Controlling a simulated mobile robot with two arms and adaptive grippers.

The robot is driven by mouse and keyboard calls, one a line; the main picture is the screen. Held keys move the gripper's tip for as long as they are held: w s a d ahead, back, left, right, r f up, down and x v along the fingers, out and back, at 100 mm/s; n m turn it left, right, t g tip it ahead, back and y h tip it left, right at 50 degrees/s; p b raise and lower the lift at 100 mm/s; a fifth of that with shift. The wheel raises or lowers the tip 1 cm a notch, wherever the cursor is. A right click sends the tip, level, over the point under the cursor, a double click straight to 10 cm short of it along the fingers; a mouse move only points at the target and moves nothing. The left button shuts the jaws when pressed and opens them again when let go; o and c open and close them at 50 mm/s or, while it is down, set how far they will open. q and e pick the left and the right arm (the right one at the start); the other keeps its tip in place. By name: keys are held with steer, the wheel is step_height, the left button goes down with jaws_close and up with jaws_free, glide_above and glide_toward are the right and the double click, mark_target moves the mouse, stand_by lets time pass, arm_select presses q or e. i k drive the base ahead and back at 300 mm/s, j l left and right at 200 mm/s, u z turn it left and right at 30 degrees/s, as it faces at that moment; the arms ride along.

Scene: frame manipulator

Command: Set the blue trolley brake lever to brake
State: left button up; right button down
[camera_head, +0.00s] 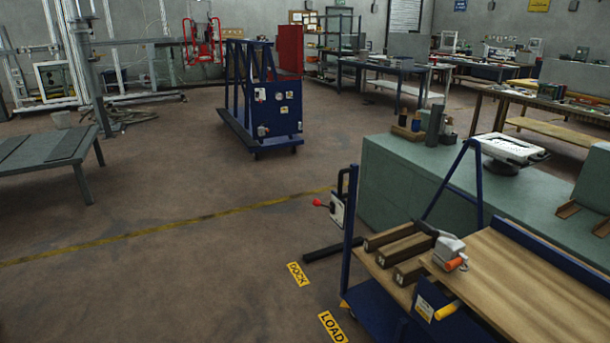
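A blue trolley (375,308) with wooden decks stands at the lower right. A white plate (337,210) is fixed to its left blue post. A lever with a red ball knob (317,202) sticks out to the left from this plate; I take it to be the brake lever. The markings on the plate are too small to read, so I cannot tell its setting. A second blue wheeled frame (277,110) with a control panel stands farther back. Neither of my grippers is in view.
A grey clamp-like device (450,250) with an orange end and several wooden beams (400,240) lie on the trolley. A green bench (400,170) stands behind it. Yellow DOCK (298,274) and LOAD (332,326) signs mark the floor. Floor left of the trolley is clear.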

mark_target(315, 202)
steer(key=i+u, duration=0.1)
steer(key=i, duration=1.9)
